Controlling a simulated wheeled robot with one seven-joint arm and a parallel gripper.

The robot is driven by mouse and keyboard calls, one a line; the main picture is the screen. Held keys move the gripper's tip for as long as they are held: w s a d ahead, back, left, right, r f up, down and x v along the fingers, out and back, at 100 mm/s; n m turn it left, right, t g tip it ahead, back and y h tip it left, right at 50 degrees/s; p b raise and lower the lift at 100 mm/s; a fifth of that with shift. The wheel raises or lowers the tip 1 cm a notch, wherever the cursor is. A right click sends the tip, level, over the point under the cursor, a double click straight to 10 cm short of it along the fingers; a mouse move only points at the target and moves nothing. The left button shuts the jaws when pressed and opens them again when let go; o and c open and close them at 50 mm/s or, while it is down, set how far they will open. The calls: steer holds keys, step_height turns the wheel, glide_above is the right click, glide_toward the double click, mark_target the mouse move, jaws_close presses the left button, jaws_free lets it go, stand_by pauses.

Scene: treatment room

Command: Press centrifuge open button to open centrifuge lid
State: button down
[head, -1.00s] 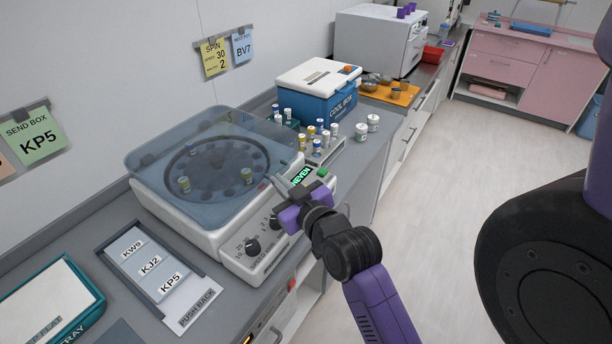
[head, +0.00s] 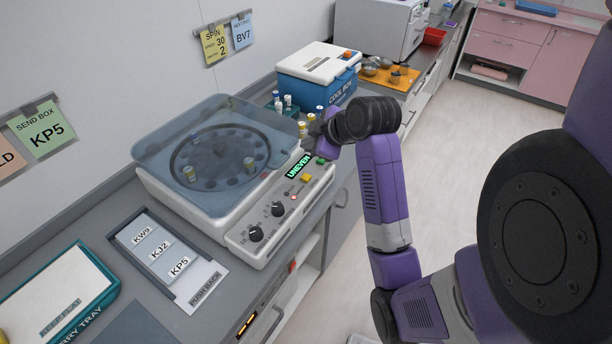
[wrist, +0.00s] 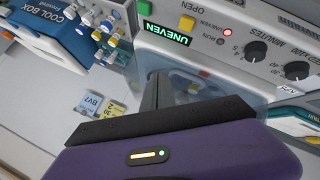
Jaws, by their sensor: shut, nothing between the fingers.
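The centrifuge (head: 200,210) stands on the counter with its translucent blue lid (head: 165,150) down over the rotor; a few capped tubes show inside. Its front panel has a lit display (head: 298,166) reading UNEVEN, a green button (head: 321,161) and a yellow button (head: 307,178). In the wrist view the panel is upside down. The word OPEN stands beside the yellow button (wrist: 188,21), and the green button (wrist: 145,8) is close to the display. My gripper (wrist: 157,88) is shut and empty, apart from both buttons. In the head view it is above the panel's far end, its fingertips mostly hidden.
A tube rack (head: 303,130) and a blue cool box (head: 318,78) stand just beyond the centrifuge, close to my gripper. Two dark knobs (head: 256,233) are on the near panel. A card holder (head: 170,262) lies in front. The floor at right is clear.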

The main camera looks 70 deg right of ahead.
steer(key=shift+f, duration=0.1)
steer(key=b, duration=0.6)
glide_above(308, 179)
step_height(308, 179, down, 7)
steer(key=shift+d+r, duration=0.1)
steer(key=shift+f+b, duration=0.3)
steer(key=shift+f, duration=0.6)
stand_by(1.0)
steer(key=shift+f, duration=0.4)
steer(key=shift+f+b, duration=0.5)
steer(key=shift+f, duration=0.05)
stand_by(0.6)
steer(key=shift+r, duration=0.1)
steer(key=shift+r+p, duration=0.9)
steer(key=shift+p, duration=0.1)
